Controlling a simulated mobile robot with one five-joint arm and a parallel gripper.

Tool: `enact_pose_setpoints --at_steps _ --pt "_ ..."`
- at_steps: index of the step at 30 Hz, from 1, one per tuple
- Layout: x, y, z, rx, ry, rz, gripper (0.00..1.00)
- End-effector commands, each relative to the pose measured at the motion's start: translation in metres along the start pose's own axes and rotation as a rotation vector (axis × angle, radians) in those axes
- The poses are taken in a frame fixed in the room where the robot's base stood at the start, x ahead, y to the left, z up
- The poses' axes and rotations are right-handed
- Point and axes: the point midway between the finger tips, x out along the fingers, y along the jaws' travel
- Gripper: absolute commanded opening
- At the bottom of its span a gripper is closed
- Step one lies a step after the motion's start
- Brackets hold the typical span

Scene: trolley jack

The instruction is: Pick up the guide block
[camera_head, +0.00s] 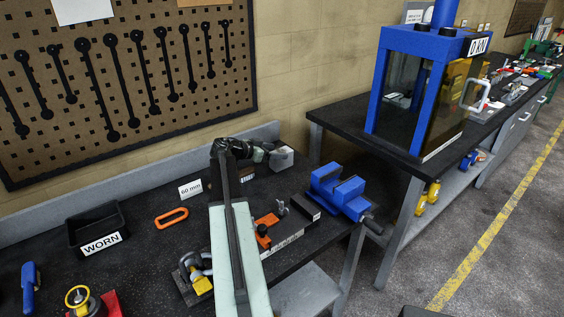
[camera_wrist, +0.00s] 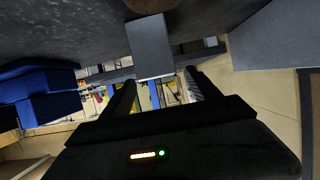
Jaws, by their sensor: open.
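The guide block appears to be the plain grey block (camera_head: 281,158) at the back right corner of the bench, near the wall. In the wrist view the grey block (camera_wrist: 150,46) stands just beyond my fingers, roughly centred between them. My gripper (camera_head: 264,152) is at the left of the block in the head view, dark and partly merged with the arm. In the wrist view my gripper (camera_wrist: 160,82) is open with nothing held. Whether a fingertip touches the block cannot be told.
A blue vise (camera_head: 340,190) stands at the bench's right edge and shows at left in the wrist view (camera_wrist: 40,92). A "60 mm" card (camera_head: 190,190), orange link (camera_head: 171,218) and black WORN bin (camera_head: 96,230) lie left. A blue-framed press (camera_head: 425,90) stands on the farther bench.

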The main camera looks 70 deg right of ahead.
Motion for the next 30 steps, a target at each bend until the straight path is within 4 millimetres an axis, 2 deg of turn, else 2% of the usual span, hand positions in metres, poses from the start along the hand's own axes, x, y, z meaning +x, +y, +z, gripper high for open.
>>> enact_pose_setpoints --at_steps 2,5,12,18,20,30 --pt "0.017 0.002 0.007 0.001 0.000 0.001 0.71" --pt "0.034 0.002 0.005 0.002 0.000 0.001 0.71" --pt "0.037 0.002 0.003 0.000 0.000 -0.001 0.71" --pt "0.037 0.002 0.003 0.001 0.000 0.000 0.15" --pt "0.037 0.003 0.003 0.001 0.000 0.000 0.00" --pt "0.037 0.003 0.001 0.000 0.002 0.001 0.00"
